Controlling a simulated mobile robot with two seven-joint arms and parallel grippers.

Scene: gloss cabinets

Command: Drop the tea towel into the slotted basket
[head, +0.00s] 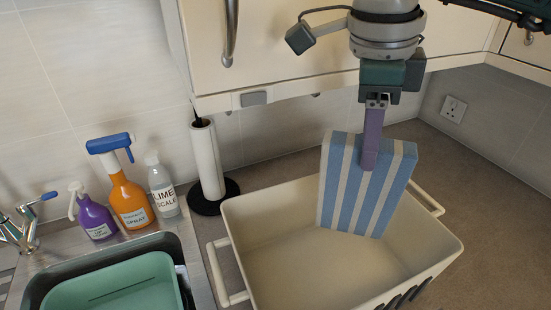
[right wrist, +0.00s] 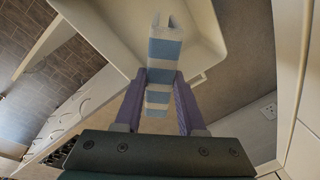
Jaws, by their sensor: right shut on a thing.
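The tea towel (head: 345,190) is a blue and white striped folded block. My right gripper (head: 371,160) comes down from above and is shut on its upper edge. The towel hangs upright, slightly tilted, over the slotted basket (head: 262,215), with its lower part inside the opening. Whether it touches the basket floor I cannot tell. The basket is cream, with side handles and dark slots at its lower front. In the right wrist view the towel (right wrist: 158,75) sits between the two purple fingers (right wrist: 158,100), and the basket wall (right wrist: 205,45) is beyond it. My left gripper is not in view.
A paper towel holder (head: 206,160) stands behind the basket's left side. Orange (head: 130,200), purple (head: 95,218) and lime scale (head: 162,188) bottles stand by the sink with a green tub (head: 120,285). Cabinets (head: 270,45) overhang the back; counter is clear at right (head: 470,190).

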